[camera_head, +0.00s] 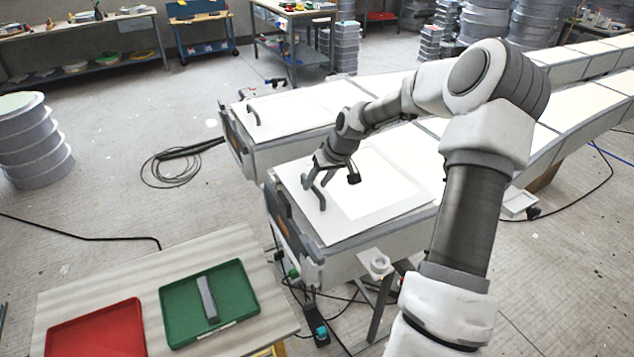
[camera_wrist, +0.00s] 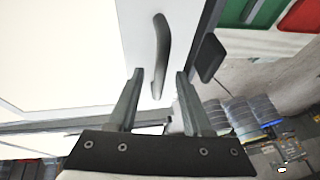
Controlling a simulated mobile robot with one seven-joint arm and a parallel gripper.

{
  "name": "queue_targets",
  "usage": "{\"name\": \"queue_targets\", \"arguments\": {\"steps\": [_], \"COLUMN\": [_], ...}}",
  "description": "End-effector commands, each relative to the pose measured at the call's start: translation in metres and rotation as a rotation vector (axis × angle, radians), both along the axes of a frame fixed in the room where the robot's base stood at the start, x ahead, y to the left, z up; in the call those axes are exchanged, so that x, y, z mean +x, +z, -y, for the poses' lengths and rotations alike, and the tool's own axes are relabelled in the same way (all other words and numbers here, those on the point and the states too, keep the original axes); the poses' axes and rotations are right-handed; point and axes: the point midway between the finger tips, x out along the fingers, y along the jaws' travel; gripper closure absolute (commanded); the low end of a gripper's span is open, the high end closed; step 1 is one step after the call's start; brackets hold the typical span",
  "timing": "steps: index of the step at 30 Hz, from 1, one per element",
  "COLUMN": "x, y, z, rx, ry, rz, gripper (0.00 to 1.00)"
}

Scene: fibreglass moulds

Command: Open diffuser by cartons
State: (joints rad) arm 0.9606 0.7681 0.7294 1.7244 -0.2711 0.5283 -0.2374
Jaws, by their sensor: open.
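The nearer white diffuser panel (camera_head: 345,222) lies flat on top of its long box, and no gap shows under it. Its grey curved handle (camera_head: 320,197) stands near the panel's left edge. My gripper (camera_head: 314,176) is over that handle with its jaws apart. In the wrist view, the handle (camera_wrist: 161,50) lies between the two open fingers (camera_wrist: 156,74), and no clear contact shows. The white panel (camera_wrist: 70,55) fills the left of that view. A second, farther panel (camera_head: 290,110) with its own handle (camera_head: 253,116) also lies flat. I cannot pick out cartons for certain.
A table (camera_head: 75,268) with a red tray (camera_head: 100,330) and a green tray (camera_head: 245,290) stands at the lower left. A grey bar (camera_head: 208,298) lies in the green tray. Black cables (camera_head: 170,165) lie on the floor. Grey stacks (camera_head: 487,22) stand behind.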

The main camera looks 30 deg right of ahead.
Motion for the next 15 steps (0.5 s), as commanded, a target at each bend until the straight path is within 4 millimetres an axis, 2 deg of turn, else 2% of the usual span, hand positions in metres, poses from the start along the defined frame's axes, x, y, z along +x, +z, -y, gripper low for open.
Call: {"name": "queue_targets", "arguments": {"steps": [10,15], "x": [0.0013,0.0013], "y": [-0.0035,-0.0033], "z": [-0.0006,-0.0006], "rx": [0.000,0.000], "ry": [0.001,0.000], "rz": [0.000,0.000], "gripper": [0.52,0.83]}}
